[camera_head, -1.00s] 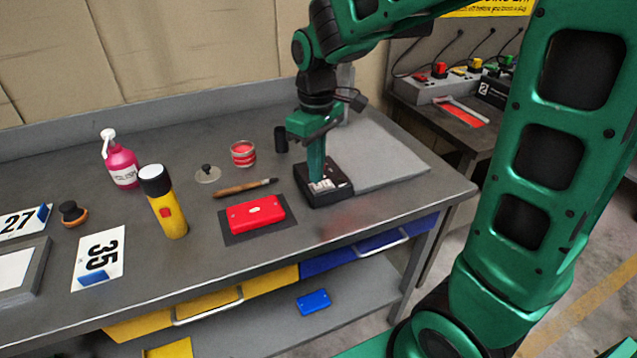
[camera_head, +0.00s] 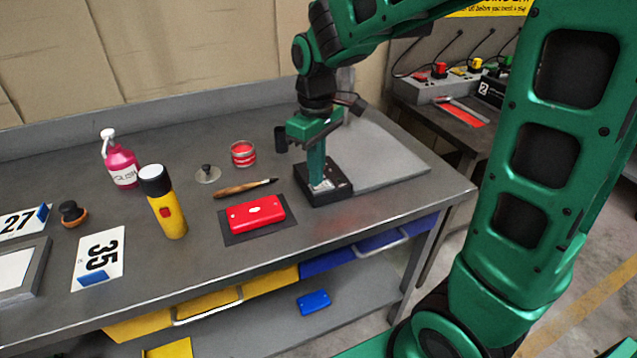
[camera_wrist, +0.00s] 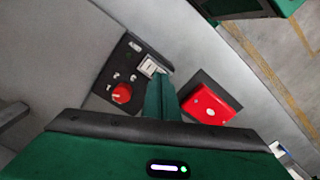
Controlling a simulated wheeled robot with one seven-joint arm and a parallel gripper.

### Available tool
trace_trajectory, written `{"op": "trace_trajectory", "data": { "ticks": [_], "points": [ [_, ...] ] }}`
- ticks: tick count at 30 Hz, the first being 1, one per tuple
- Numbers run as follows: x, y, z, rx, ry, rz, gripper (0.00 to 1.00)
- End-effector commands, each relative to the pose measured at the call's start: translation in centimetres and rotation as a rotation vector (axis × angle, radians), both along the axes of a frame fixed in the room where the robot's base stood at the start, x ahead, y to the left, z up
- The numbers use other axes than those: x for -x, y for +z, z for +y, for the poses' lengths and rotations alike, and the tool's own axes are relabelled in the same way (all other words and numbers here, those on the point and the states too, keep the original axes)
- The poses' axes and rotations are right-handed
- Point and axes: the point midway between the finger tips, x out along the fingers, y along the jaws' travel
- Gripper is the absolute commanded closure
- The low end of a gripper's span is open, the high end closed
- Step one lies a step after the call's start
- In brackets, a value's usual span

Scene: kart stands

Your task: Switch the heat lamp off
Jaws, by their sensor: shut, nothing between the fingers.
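A black control box (camera_head: 336,193) sits on the bench, near its right front part. In the wrist view the box (camera_wrist: 113,78) carries a red round knob (camera_wrist: 122,93), a pale rocker switch (camera_wrist: 150,67) and small markings. My gripper (camera_head: 318,184) points down at the box, its fingers shut and empty. In the wrist view the fingertips (camera_wrist: 160,80) are right beside the pale switch; I cannot tell whether they touch it. The fingers hide part of the box in the head view. I cannot make out the lamp head or the switch's position.
A red case (camera_head: 256,212) lies on a dark mat left of the box. A grey plate (camera_head: 385,165) lies right of the box.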

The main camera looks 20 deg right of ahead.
Motion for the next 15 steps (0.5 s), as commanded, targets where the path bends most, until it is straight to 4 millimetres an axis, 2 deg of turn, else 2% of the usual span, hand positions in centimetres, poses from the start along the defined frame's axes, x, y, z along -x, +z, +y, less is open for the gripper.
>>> {"op": "trace_trajectory", "data": {
  "ticks": [15],
  "points": [
    [-0.02, -0.68, 0.01, 0.0, 0.0, 0.0, 1.0]
  ]
}}
